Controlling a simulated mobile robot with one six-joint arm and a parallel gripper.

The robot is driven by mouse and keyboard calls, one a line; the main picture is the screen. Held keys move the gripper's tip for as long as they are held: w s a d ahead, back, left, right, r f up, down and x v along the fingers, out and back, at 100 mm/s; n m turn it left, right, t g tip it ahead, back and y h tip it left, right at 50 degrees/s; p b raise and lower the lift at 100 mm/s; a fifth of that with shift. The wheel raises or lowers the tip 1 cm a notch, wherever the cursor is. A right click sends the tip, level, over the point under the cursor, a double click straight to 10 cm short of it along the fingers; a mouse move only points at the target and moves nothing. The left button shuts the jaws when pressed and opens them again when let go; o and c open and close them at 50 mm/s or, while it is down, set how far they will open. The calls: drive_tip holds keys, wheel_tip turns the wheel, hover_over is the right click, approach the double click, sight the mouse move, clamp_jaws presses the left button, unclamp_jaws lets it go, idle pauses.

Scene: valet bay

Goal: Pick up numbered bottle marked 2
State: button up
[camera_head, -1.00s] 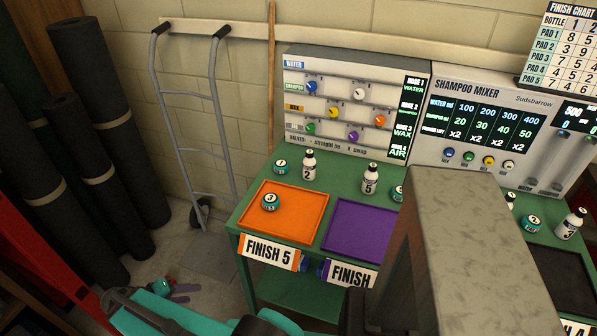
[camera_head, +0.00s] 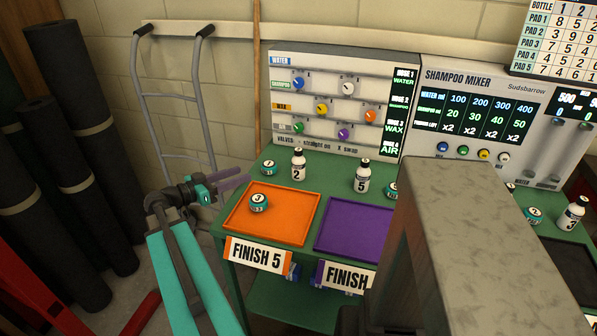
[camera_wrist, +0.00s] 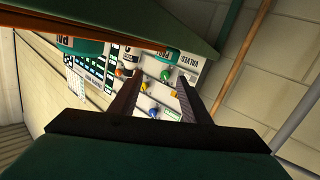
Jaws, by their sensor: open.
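The bottle marked 2 (camera_head: 298,165) is white with a black cap. It stands upright on the green table, behind the orange tray (camera_head: 238,229). My gripper (camera_head: 234,180) is open and empty at the left of the table, left of the bottle and apart from it. Its fingers point right in the head view. In the wrist view the open fingers (camera_wrist: 160,90) frame part of the valve panel (camera_wrist: 160,98); I cannot make out the bottle marked 2 there.
A white bottle marked 5 (camera_head: 362,176) stands to the right, behind the purple tray (camera_head: 350,228). A round teal jar marked 3 (camera_head: 258,203) sits on the orange tray. Another teal jar (camera_head: 268,168) stands left of bottle 2. A hand truck (camera_head: 172,95) leans at the wall.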

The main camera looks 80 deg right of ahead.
sight(298, 164)
drive_tip(key=s+d+r+m+g+y+b, duration=0.1)
drive_tip(key=s+d+r+m, duration=0.1)
drive_tip(key=s, duration=0.4)
drive_tip(key=s+d+r+m+g+y+b, duration=0.1)
drive_tip(key=s+r+m+g, duration=0.1)
drive_tip(key=s, duration=0.4)
drive_tip(key=shift+s+d+r, duration=0.15)
drive_tip(key=shift+d+r, duration=0.2)
drive_tip(key=shift+r, duration=0.5)
drive_tip(key=shift+d, duration=0.1)
